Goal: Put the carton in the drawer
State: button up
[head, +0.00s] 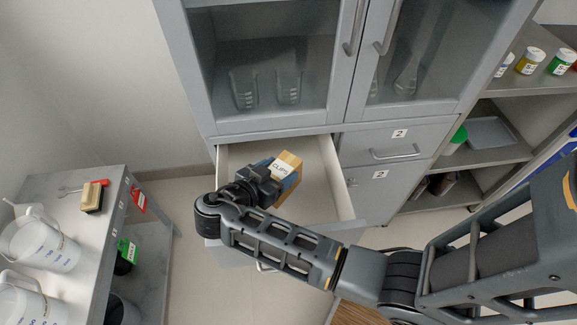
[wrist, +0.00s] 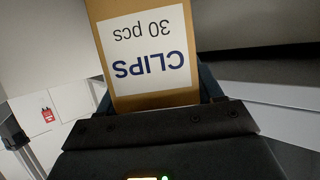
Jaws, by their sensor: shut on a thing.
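The carton (head: 291,162) is a brown box with a white CLIPS label. It also fills the upper middle of the wrist view (wrist: 146,97), with a finger on each side of it. My gripper (head: 268,178) is shut on the carton and holds it over the open drawer. The drawer (head: 325,163) is pulled out below the grey cabinet's glass doors, and its visible inside is pale and bare. My arm hides part of the drawer's front. I cannot tell whether the carton touches the drawer floor.
The grey cabinet (head: 272,122) holds glass beakers behind closed doors. A shut drawer (head: 395,150) is to the right of the open one. A side table (head: 95,190) with measuring jugs and a brush stands at left. Shelves (head: 480,170) with jars are at right.

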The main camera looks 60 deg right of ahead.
jog(key=shift+f, duration=0.75)
jog(key=d, duration=0.1)
jog(key=d+p, duration=0.2)
jog(key=d, duration=0.1)
jog(key=shift+s+f, duration=0.15)
jog(key=shift+s, duration=0.1)
jog(key=shift+a+f, duration=0.1)
jog(key=shift+f, duration=0.35)
jog(key=shift+f+b, duration=0.35)
jog(key=shift+b, duration=0.05)
jog(key=shift+f+b, duration=0.3)
jog(key=shift+b, duration=0.1)
